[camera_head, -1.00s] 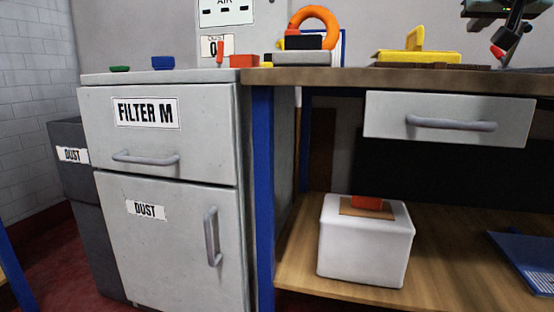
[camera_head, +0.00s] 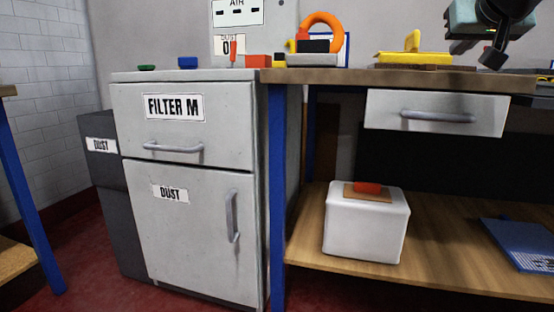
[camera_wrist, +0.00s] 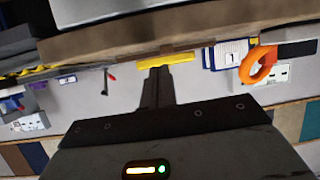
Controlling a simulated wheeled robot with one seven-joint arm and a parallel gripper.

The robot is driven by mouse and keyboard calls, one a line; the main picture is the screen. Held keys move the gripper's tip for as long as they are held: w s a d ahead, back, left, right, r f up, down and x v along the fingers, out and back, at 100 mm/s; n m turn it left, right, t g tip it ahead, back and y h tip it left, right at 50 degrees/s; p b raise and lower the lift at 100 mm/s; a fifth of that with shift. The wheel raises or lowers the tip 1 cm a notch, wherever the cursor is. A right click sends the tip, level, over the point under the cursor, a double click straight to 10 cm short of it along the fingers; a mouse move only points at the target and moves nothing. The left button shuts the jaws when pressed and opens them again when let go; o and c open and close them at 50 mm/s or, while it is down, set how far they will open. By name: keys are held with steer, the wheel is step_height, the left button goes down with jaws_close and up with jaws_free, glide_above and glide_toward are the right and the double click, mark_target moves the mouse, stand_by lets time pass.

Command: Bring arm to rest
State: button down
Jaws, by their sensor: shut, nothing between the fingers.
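My gripper (camera_head: 492,60) shows at the top right of the head view, its dark fingers pointing down above the right part of the workbench. In the wrist view my gripper (camera_wrist: 157,75) has its dark fingers together, shut and empty. The wrist view looks at the bench and wall upside down. The yellow tool (camera_wrist: 165,63) appears beyond the fingertips there; contact cannot be judged from that view. In the head view the yellow tool (camera_head: 415,58) lies on the bench, left of my gripper and apart from it.
The workbench (camera_head: 345,76) carries an orange ring (camera_head: 323,18). Its drawer (camera_head: 435,112) is shut. A grey cabinet (camera_head: 205,225) stands left, both fronts shut. A white box (camera_head: 365,230) and blue panel (camera_head: 518,242) sit on the lower shelf. Red floor (camera_head: 85,265) is clear at left.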

steer(key=s+a+f+n+g+y+p, duration=0.2)
steer(key=s+a+f+n+g+p, duration=0.1)
steer(key=s+a+f, duration=0.45)
steer(key=s+a+f+n+g+y+p, duration=0.2)
steer(key=s+a+f+g+p, duration=0.2)
steer(key=a+f, duration=0.55)
steer(key=s+a+f+n+g+p, duration=0.1)
steer(key=s+f+n+g+p, duration=0.2)
steer(key=s, duration=0.6)
steer(key=s+a+f+n+g+p, duration=0.1)
steer(key=s+f+g, duration=0.2)
steer(key=s+f, duration=0.45)
step_height(320, 180, up, 39)
steer(key=s+p, duration=0.2)
steer(key=p, duration=3.6)
steer(key=shift+s+f+n+h, duration=0.15)
steer(key=shift+s+n+h, duration=0.15)
steer(key=shift+s, duration=0.1)
